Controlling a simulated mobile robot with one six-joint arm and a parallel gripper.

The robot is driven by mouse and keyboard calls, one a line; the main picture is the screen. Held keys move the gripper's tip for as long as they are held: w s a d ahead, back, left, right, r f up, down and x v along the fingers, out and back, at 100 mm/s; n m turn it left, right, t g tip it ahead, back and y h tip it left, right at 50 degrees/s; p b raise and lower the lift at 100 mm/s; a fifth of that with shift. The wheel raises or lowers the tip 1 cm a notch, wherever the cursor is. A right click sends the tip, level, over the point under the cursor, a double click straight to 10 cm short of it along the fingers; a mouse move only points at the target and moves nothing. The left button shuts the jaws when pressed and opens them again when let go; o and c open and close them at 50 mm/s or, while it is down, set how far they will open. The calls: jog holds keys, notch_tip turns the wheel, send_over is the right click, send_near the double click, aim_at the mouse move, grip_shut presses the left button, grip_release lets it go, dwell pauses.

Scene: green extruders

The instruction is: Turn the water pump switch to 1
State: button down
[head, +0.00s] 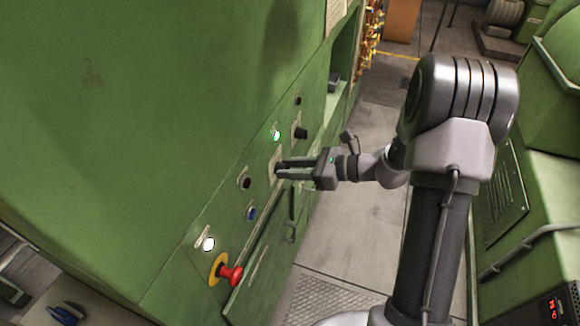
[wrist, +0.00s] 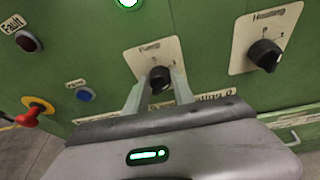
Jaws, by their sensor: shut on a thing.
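A black rotary switch (wrist: 160,75) on a pale label plate sits on the green panel in the wrist view. My gripper (wrist: 160,88) is shut on this switch, one finger on each side of the knob. In the head view my gripper (head: 281,168) reaches the panel from the right and mostly hides the knob. Which mark the knob points to is unclear.
A second black rotary switch (wrist: 264,54) sits to the right on its own plate. A lit green lamp (head: 276,134), dark fault lamp (wrist: 28,41), blue button (wrist: 85,94), lit white lamp (head: 208,244) and red emergency stop (head: 232,273) are nearby. Open floor (head: 350,215) lies below my arm.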

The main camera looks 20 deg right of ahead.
jog(key=c, duration=1.1)
grip_release()
jog(key=p+v, duration=0.2)
jog(key=v, duration=1.5)
jog(key=shift+s+d, duration=0.1)
jog(key=shift+d, duration=0.1)
